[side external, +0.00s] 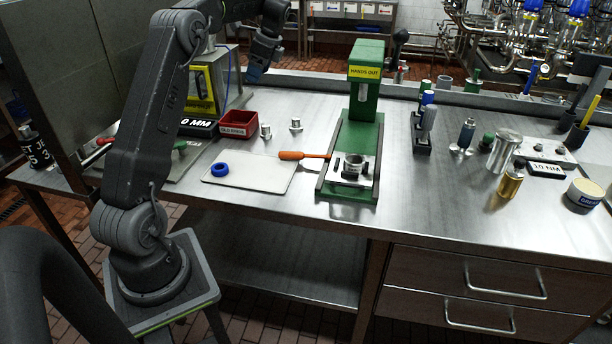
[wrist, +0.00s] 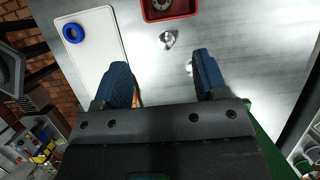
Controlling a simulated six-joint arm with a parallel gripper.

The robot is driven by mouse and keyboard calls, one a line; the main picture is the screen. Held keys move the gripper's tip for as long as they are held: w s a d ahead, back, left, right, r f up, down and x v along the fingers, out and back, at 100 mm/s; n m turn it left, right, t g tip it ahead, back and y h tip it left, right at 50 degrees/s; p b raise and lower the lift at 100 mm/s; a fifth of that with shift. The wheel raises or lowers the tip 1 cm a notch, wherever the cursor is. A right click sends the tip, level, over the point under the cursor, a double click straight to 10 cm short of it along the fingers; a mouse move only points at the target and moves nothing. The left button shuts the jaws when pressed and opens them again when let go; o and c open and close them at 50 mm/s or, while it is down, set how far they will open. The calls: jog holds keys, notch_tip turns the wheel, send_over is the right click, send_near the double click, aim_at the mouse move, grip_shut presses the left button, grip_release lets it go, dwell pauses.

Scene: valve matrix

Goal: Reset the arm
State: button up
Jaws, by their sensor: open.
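My gripper (wrist: 164,84) shows in the wrist view with its two blue fingers wide apart and nothing between them. In the side view my gripper (side external: 256,72) hangs from the raised arm, well above the steel bench (side external: 420,205). It points down and touches nothing that I can see. Below it in the wrist view are bare bench and a small metal fitting (wrist: 168,39).
A white board (side external: 240,180) holds a blue ring (side external: 220,169). Beside it are a red bin (side external: 238,123) and an orange-handled tool (side external: 303,155) reaching toward the green press (side external: 364,90). Metal cylinders, including a brass one (side external: 511,184), stand at right. The bench front is mostly clear.

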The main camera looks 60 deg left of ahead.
jog(key=s+d+r+n+t, duration=0.1)
jog(key=d+r+t, duration=0.15)
jog(key=d, duration=0.55)
jog(key=s+d+r+n+t, duration=0.1)
jog(key=d+r, duration=0.2)
jog(key=d, duration=0.5)
jog(key=s+d+r+n+t, duration=0.1)
jog(key=s+d+r+n, duration=0.1)
jog(key=d, duration=0.7)
jog(key=s+d+f+n+t+h, duration=0.1)
jog(key=s+d+f+n+t, duration=0.1)
jog(key=s+d, duration=0.5)
jog(key=s+d+f+n+t+h, duration=0.2)
jog(key=s+d+f, duration=0.2)
jog(key=s+d, duration=0.4)
jog(key=shift+s+d+f+n, duration=0.15)
jog(key=shift+d+f+n, duration=0.25)
jog(key=shift+d, duration=0.2)
